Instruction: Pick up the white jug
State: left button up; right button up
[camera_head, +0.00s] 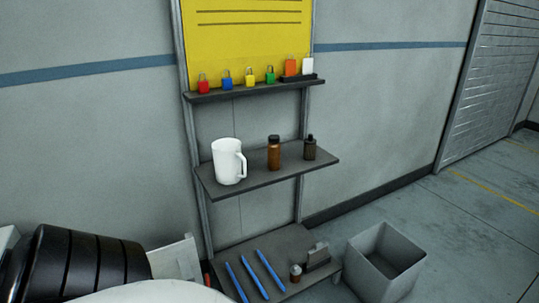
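The white jug (227,162) stands upright on the left end of the middle shelf (262,184) of a rack against the wall. Its handle faces right. No gripper touches it. A black, ribbed part and a white rounded part of my own body fill the lower left corner, below and to the left of the jug. Neither gripper's fingers can be seen.
A brown bottle (274,153) and a smaller dark bottle (309,148) stand right of the jug. Above, the top ledge (250,90) holds several coloured padlocks. Below, the bottom shelf (240,255) holds blue pens (270,270). A grey bin (363,266) stands right.

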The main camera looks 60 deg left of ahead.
aim_at(228, 157)
jog(key=i, duration=1.95)
jog(key=u, duration=3.9)
